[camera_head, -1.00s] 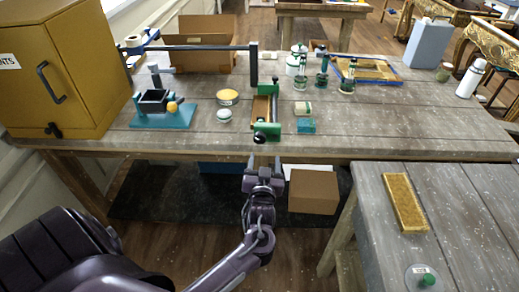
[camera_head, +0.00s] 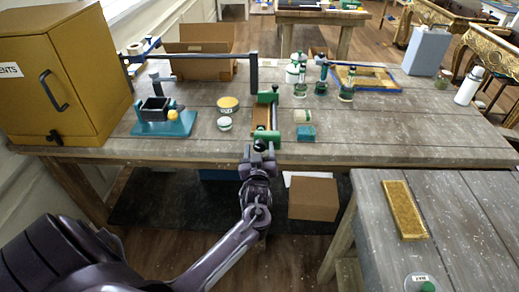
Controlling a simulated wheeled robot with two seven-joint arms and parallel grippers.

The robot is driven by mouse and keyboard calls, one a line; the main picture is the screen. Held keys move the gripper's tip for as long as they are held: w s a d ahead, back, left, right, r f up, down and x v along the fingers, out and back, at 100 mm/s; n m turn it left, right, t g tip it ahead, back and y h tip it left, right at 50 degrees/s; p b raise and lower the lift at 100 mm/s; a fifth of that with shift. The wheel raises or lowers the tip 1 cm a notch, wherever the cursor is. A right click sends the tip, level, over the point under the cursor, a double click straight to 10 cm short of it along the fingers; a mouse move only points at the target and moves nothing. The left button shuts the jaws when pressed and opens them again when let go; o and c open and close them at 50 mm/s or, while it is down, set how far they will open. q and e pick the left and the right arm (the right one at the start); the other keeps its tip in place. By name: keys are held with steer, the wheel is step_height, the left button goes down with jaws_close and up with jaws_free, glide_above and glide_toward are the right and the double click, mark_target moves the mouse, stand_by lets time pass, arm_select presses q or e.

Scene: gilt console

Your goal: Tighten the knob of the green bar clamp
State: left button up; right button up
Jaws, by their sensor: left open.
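The green bar clamp (camera_head: 268,98) lies near the front edge of the wooden workbench (camera_head: 400,134), with a brown block between its green ends. Its black knob (camera_head: 260,145) points toward me at the bench's front edge. My left gripper (camera_head: 259,153) is at the knob, its open fingers on either side of it. I cannot tell whether the fingers touch the knob. The gripper hides part of the knob and the screw behind it. My right gripper is not in view.
A teal-based vise (camera_head: 165,122) stands to the left, near a yellow cabinet (camera_head: 62,75). Round tins (camera_head: 228,103), a teal block (camera_head: 305,133) and several bottles (camera_head: 346,88) stand close by. A second table (camera_head: 455,205) is at the right.

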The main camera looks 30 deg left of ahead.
arm_select(q)
steer(key=shift+c, duration=0.5)
steer(key=c, duration=0.9)
